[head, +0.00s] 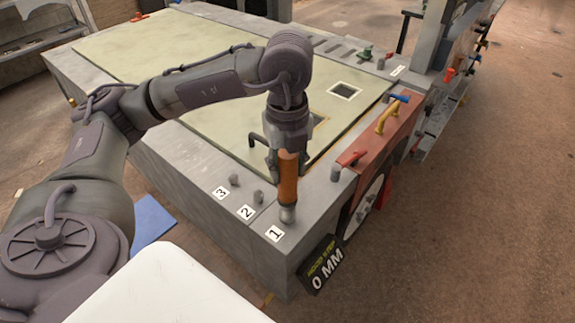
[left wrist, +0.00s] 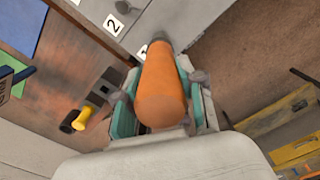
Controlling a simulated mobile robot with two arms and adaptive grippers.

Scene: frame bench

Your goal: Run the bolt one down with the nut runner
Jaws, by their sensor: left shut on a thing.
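My left gripper (head: 287,150) is shut on the nut runner (head: 288,178), an upright tool with an orange body. The runner's grey lower end is at the bench corner just above the label 1, and it covers the spot where bolt one stands. I cannot tell whether it touches the bolt. In the left wrist view the orange nut runner (left wrist: 161,92) sits between the teal-padded fingers of the gripper (left wrist: 162,110), with its dark tip close to the bench top. My right gripper is in neither view.
Bolt two (head: 258,197) and bolt three (head: 234,179) stand by their labels along the bench's front edge. A grey peg (head: 335,172) stands to the right. A red panel (head: 385,135) with a yellow handle runs along the right side.

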